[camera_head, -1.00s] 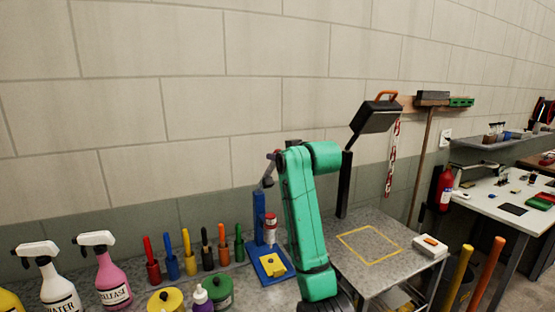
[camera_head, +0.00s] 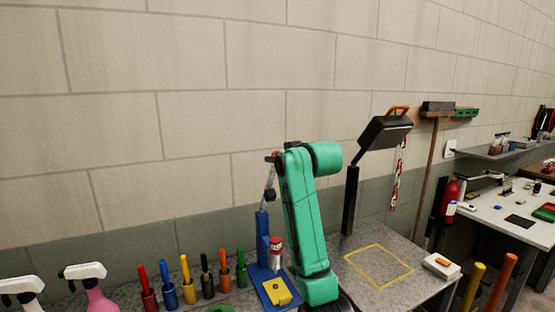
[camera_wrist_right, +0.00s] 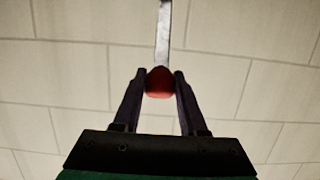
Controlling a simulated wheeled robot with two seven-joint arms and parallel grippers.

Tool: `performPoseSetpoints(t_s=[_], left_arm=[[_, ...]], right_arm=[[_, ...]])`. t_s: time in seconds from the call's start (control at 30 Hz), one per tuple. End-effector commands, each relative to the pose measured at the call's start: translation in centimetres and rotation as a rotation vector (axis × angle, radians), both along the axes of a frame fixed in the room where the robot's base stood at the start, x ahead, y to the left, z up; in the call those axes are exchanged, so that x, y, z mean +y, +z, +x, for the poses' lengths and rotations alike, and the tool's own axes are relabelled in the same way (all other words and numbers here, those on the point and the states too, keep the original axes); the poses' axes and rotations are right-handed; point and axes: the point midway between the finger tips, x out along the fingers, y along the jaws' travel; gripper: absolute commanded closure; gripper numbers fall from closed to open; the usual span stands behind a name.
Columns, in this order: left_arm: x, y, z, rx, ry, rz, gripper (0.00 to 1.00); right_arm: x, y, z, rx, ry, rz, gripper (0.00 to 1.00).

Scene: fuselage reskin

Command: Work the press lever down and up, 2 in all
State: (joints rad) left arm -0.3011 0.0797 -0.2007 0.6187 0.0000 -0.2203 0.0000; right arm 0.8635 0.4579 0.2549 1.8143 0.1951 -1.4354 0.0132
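The blue press (camera_head: 263,238) stands on the grey bench, with a yellow block (camera_head: 278,292) on its base plate. Its metal lever (camera_head: 268,178) points steeply up from the post, and my green right arm partly covers the area beside it. In the right wrist view the lever (camera_wrist_right: 164,30) ends in a red knob (camera_wrist_right: 160,82). My right gripper (camera_wrist_right: 160,75) has its two dark fingers closed against both sides of the knob. In the head view this gripper (camera_head: 275,156) is small, at the lever's top. My left gripper is not in view.
A black lamp-like fixture (camera_head: 384,132) on a post rises to the right. The yellow-outlined square (camera_head: 379,264) on the bench is empty.

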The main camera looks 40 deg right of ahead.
Motion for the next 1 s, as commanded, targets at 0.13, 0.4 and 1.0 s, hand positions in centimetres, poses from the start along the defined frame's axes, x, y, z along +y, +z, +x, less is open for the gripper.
performPoseSetpoints(t_s=[0.13, 0.4, 1.0], left_arm=[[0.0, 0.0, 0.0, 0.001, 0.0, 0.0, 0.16], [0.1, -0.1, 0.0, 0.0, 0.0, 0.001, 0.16], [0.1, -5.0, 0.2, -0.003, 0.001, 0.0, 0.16]], right_arm=[[0.0, 0.2, 0.0, -0.004, 0.0, -0.001, 0.3], [0.0, 0.1, -0.1, -0.002, 0.0, -0.001, 0.3], [4.1, 3.2, -12.0, -0.009, -0.001, -0.002, 0.3]])
